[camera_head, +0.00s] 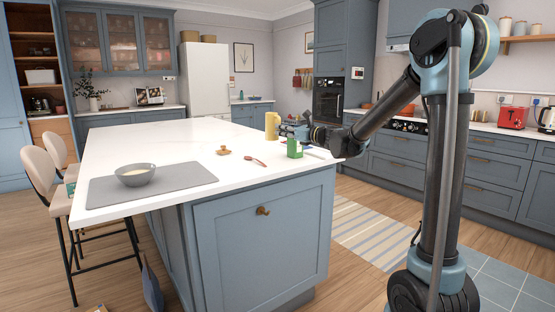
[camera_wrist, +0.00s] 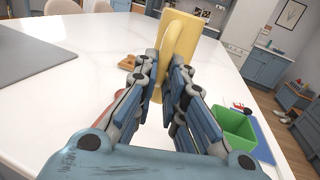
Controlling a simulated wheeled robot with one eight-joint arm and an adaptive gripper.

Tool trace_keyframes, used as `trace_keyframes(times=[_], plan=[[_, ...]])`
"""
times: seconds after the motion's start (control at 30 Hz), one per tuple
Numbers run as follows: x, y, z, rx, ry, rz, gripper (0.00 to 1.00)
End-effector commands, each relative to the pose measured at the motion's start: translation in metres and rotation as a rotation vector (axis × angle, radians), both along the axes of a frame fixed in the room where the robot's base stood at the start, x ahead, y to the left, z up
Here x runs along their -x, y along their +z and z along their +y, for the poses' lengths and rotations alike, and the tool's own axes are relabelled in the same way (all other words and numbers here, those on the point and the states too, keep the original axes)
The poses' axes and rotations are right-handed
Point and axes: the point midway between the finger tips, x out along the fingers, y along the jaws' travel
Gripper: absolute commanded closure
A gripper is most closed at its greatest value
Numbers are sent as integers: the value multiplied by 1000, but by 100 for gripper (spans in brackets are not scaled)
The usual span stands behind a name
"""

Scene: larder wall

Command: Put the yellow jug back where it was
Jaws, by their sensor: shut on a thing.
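The yellow jug (camera_head: 272,126) is at the far right part of the white island top in the head view. My gripper (camera_head: 290,128) reaches it from the right. In the wrist view the jug (camera_wrist: 182,40) stands between the fingers of my gripper (camera_wrist: 168,85), with its handle towards me. The fingers are shut on the handle side. The jug's base is partly hidden by the fingers, so I cannot tell whether it touches the island top.
On the island (camera_head: 130,150) are a green box (camera_head: 294,148), a red spoon (camera_head: 255,161), a wooden piece (camera_head: 223,151), and a grey mat (camera_head: 100,192) with a bowl (camera_head: 135,175). The top between mat and jug is mostly clear. Stools (camera_head: 50,190) stand at left.

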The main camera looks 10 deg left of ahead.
Motion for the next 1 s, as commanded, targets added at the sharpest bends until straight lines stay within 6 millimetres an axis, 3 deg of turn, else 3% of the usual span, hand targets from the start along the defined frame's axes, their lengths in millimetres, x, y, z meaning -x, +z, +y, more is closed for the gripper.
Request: trace_keyframes(times=[0.2, 0.47, 0.73, 1.0], plan=[[0, -33, 1, 0, 1, 0, 100], [1, -51, 1, 0, 1, 0, 100], [0, -82, 1, 0, 1, 0, 100], [1, -90, 1, 0, 1, 0, 100]])
